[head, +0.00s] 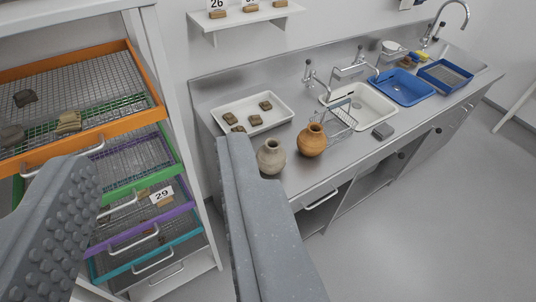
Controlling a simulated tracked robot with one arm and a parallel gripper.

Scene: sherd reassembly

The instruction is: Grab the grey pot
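The grey pot (271,157) is a small, round, beige-grey jar with a narrow neck. It stands upright on the steel counter near its left end. An orange-brown pot (312,140) stands upright just to its right. My gripper (158,165) is in the foreground at lower left, its two grey fingers spread wide apart with nothing between them. The right finger's tip overlaps the lower left of the grey pot in the picture; the pot looks farther away, beyond the finger. I cannot tell the exact gap.
A white tray (286,113) with several sherds lies behind the pots. A wire rack (342,115), a white sink (377,112) and blue trays (403,87) are to the right. A rack of coloured mesh drawers (160,112) stands left. A shelf (245,18) hangs above. Open floor lies at lower right.

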